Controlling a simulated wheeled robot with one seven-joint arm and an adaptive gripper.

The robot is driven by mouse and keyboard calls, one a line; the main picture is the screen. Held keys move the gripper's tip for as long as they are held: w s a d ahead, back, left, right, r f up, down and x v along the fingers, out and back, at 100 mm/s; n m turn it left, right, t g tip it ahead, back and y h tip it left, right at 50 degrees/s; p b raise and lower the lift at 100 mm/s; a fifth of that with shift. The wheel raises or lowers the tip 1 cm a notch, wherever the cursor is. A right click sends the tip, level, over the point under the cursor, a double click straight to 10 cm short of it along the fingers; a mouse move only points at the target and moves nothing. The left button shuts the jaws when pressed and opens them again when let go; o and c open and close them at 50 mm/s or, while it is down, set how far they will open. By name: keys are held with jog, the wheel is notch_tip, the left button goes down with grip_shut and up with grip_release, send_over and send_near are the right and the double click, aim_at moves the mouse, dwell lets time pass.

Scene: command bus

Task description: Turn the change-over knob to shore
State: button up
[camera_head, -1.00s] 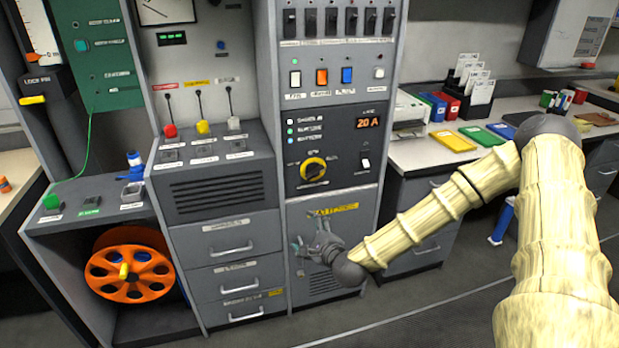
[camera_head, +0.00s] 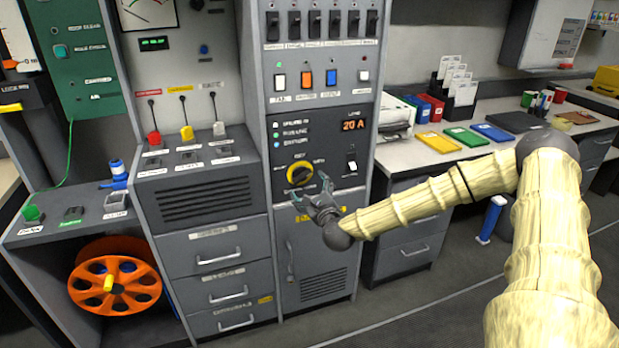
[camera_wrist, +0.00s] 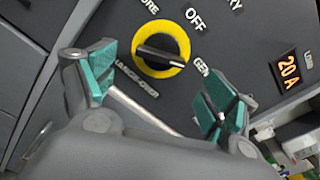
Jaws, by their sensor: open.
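The change-over knob is a black knob with a raised grip inside a yellow ring. It is on the dark panel in the head view (camera_head: 300,173) and at the top middle of the wrist view (camera_wrist: 160,48). In the wrist view, labels around it read OFF, GEN and a partly cut "ORE". My gripper (camera_head: 318,196) is open and empty just below and in front of the knob. Its teal-padded fingers (camera_wrist: 160,84) stand apart on either side below the knob, not touching it.
A lit 20 A display (camera_head: 354,124) and a white rocker switch (camera_head: 352,163) are right of the knob. Coloured switches (camera_head: 307,79) are above. A cabinet door with a handle (camera_head: 290,258) is below. The counter (camera_head: 405,155) at right holds books and folders.

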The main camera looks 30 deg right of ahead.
aim_at(302, 176)
jog(key=shift+x, duration=3)
jog(key=shift+d, duration=0.1)
jog(key=shift+c, duration=0.2)
